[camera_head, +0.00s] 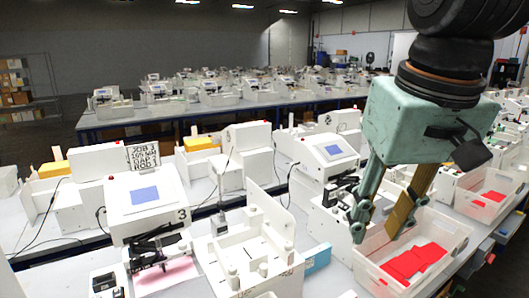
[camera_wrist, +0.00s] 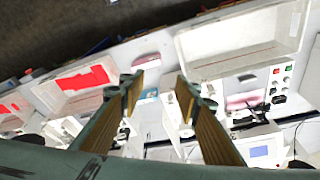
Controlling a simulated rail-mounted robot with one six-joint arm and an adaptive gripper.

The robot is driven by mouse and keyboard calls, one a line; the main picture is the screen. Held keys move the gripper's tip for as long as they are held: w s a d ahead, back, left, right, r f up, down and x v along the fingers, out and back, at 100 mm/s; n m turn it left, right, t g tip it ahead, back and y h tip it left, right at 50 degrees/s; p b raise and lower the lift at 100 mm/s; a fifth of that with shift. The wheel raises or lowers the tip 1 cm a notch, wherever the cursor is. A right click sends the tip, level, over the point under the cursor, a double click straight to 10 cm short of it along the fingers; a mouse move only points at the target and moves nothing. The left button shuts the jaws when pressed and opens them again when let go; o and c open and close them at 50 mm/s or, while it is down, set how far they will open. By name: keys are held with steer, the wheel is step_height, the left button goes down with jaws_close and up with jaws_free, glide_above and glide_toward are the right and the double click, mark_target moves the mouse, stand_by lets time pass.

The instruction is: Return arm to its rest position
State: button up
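My gripper (camera_head: 378,228) hangs at the right of the head view, pointing down over the bench. Its two fingers are apart and nothing shows between them. In the wrist view the fingertips (camera_wrist: 156,88) also stand apart, with a clear gap. In the head view the left finger is in front of a white plotter machine, and the right finger overlaps the clear bin (camera_head: 451,232) that holds red pieces (camera_head: 413,262). I cannot tell the exact height of the fingertips above the bin.
A plotter marked 3 (camera_head: 147,198) and a white fixture (camera_head: 249,250) stand on the near bench. An empty clear bin (camera_wrist: 215,66) shows in the wrist view. A second bin with red pieces (camera_head: 487,199) is at the right.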

steer(key=s+d+f+b, duration=0.1)
steer(key=s+f, duration=0.2)
steer(key=s, duration=0.3)
steer(key=s+d+f+t, duration=0.1)
steer(key=s+f, duration=0.3)
steer(key=s, duration=0.3)
steer(key=shift+s+d+m+b, duration=0.15)
steer(key=shift+s+m+b, duration=0.15)
steer(key=shift+m+b, duration=0.1)
